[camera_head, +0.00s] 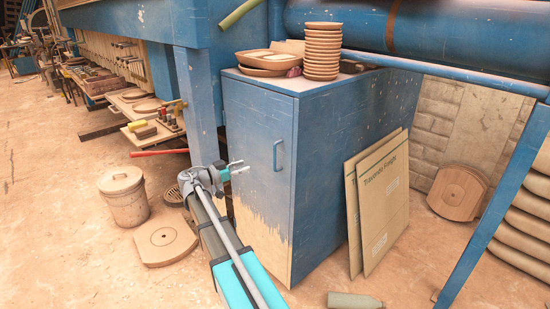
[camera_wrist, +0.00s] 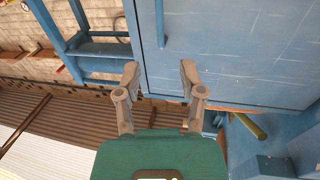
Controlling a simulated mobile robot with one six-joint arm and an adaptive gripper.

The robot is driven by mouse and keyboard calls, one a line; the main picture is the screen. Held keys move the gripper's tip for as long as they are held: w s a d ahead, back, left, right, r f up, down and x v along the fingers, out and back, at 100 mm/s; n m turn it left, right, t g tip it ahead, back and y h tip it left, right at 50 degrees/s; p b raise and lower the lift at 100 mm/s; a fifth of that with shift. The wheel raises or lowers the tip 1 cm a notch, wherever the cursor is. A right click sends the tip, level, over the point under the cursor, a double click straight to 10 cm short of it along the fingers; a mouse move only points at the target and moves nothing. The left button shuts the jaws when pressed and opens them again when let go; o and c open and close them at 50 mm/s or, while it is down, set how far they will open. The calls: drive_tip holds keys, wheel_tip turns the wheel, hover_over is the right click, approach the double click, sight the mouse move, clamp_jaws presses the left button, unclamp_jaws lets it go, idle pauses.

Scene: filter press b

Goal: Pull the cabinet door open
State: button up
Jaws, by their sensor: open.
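The blue cabinet (camera_head: 255,140) has worn, bare patches low on its front, and its door (camera_head: 250,125) looks shut. A blue bar handle (camera_head: 278,155) stands upright near the door's right edge. My gripper (camera_head: 241,168) is open and empty in front of the door, left of the handle in the head view. In the wrist view my gripper (camera_wrist: 160,70) has its two fingers spread wide. The handle (camera_wrist: 160,22) shows beyond the fingertips, roughly in line with the gap between them, and apart from them. The door face (camera_wrist: 215,50) fills the upper right there.
Stacked round plates (camera_head: 322,50) and trays (camera_head: 268,62) stand on the cabinet top. Flat boards (camera_head: 382,200) lean on its right side. A lidded bin (camera_head: 124,197), a round-marked plate (camera_head: 165,238) and a bottle (camera_head: 354,300) are on the floor. A blue post (camera_head: 197,100) stands left.

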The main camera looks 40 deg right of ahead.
sight(275, 168)
drive_tip(key=d, duration=0.4)
drive_tip(key=s+d, duration=0.1)
drive_tip(key=d, duration=0.8)
drive_tip(key=shift+s+d, duration=0.3)
drive_tip(key=shift+c, duration=0.2)
clamp_jaws()
